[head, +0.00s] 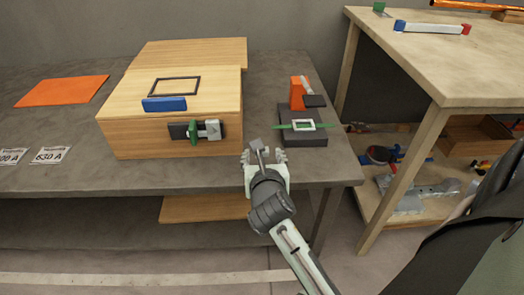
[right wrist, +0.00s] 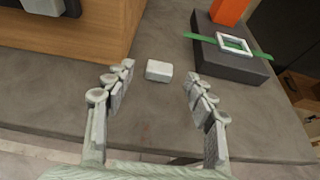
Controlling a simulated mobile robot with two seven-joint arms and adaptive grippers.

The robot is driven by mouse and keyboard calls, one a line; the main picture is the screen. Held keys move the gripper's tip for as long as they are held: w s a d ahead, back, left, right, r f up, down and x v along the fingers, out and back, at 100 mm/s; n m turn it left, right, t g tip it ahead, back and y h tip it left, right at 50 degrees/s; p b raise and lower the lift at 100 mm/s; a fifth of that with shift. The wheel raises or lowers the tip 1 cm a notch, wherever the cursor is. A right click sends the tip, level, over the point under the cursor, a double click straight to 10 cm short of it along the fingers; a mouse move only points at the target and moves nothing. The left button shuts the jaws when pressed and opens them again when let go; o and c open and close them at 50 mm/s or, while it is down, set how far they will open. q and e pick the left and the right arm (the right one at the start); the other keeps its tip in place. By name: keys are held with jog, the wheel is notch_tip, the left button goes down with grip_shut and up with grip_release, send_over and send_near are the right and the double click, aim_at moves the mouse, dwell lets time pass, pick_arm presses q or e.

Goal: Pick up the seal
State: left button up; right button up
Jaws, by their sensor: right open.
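My right gripper (head: 264,158) is open and empty at the front of the grey table; its spread fingers also show in the right wrist view (right wrist: 160,82). A small pale grey block (right wrist: 158,70) lies on the table just beyond the fingertips, about midway between them and not touched. In the head view the block (head: 258,144) is partly hidden by the gripper. A white square frame with a green strip (head: 303,125) lies on a dark block to the right; it also shows in the right wrist view (right wrist: 235,44). I cannot tell which is the seal. My left gripper is out of view.
A wooden box (head: 145,134) with a black frame (head: 175,86), a blue bar (head: 164,104) and a green-handled latch (head: 193,132) stands left of the gripper. A wooden workbench (head: 450,70) stands at right.

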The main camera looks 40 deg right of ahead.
jog(key=x, duration=0.2)
jog(key=shift+w+d, duration=0.2)
jog(key=shift+w, duration=0.1)
jog(key=shift+w+d+f, duration=0.2)
jog(key=shift+w, duration=0.1)
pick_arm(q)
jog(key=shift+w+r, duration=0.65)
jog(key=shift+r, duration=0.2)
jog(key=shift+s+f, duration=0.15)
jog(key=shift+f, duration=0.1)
pick_arm(e)
jog(key=c, duration=1.2)
jog(key=shift+c, duration=0.2)
